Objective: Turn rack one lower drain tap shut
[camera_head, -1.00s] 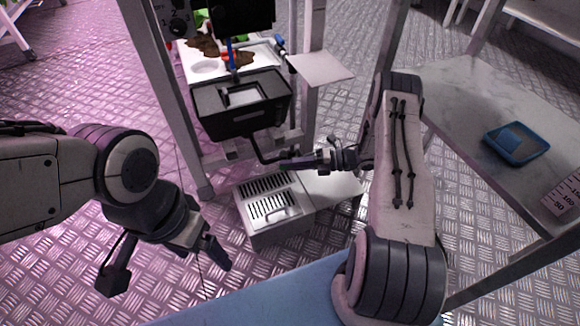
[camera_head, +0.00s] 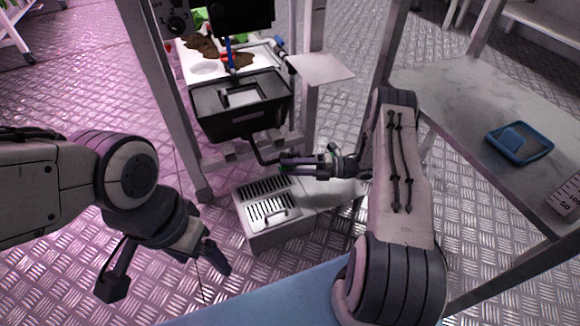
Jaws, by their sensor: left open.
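The rack (camera_head: 160,90) stands at the upper middle, with a black box (camera_head: 240,117) low on it. A bent dark drain pipe (camera_head: 256,150) comes down from under the box. No tap handle can be made out at the pipe's lower end, where my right gripper (camera_head: 284,163) covers it. The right fingers point left at the pipe end; whether they touch it or grip anything is unclear. My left gripper (camera_head: 165,269) is open and empty over the floor at the lower left, well away from the pipe.
A grey slotted drain box (camera_head: 285,236) stands on the floor below the pipe. A blue lever (camera_head: 231,54) shows above the black box. A white plate (camera_head: 321,68) juts from the rack. A table (camera_head: 440,95) with a blue tray (camera_head: 519,158) stands right.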

